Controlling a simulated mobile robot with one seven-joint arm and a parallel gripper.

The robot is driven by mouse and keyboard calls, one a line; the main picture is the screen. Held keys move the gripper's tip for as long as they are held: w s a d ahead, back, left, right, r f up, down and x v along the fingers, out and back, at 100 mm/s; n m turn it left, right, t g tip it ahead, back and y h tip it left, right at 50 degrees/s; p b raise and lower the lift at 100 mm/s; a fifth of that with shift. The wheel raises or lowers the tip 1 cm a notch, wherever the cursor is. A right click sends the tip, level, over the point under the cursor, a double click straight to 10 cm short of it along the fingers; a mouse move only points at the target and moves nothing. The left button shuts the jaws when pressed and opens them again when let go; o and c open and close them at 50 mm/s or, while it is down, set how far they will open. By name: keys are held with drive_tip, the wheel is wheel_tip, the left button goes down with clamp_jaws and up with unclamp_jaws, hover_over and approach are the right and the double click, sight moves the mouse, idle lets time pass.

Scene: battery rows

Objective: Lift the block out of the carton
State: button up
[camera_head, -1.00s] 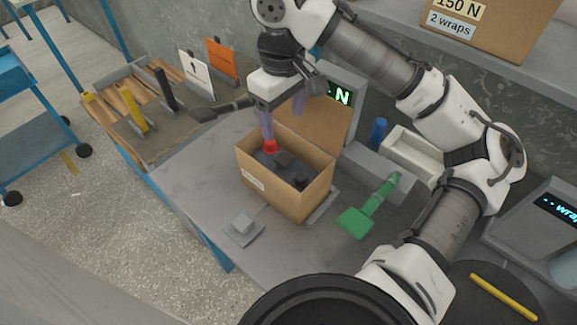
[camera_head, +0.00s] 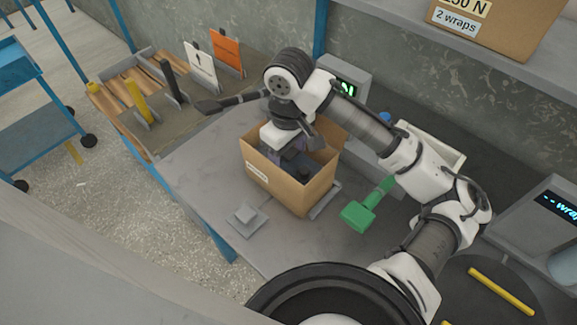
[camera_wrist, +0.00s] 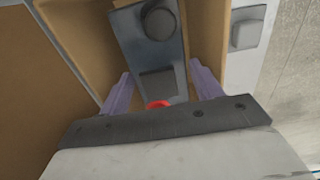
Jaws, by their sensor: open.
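The open carton (camera_head: 280,188) stands on the grey table, its tan walls upright. The block (camera_wrist: 152,55) lies inside it. In the wrist view it is blue-grey on top, with a round dark cap, a square dark raised part and a red piece partly hidden by my gripper's edge. My gripper (camera_wrist: 162,88) is open, with one purple finger on each side of the block. I cannot tell whether the fingers touch it. In the head view my gripper (camera_head: 284,155) is down inside the carton and hides most of the block.
A green mallet-like tool (camera_head: 360,212) lies right of the carton. A small grey piece on a plate (camera_head: 243,218) sits in front-left. A white tray (camera_head: 435,145) and a lit display (camera_head: 347,90) stand behind. A wooden rack (camera_head: 140,95) is at the left.

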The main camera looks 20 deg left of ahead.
drive_tip(key=shift+f, duration=0.1)
drive_tip(key=shift+c, duration=0.5)
clamp_jaws()
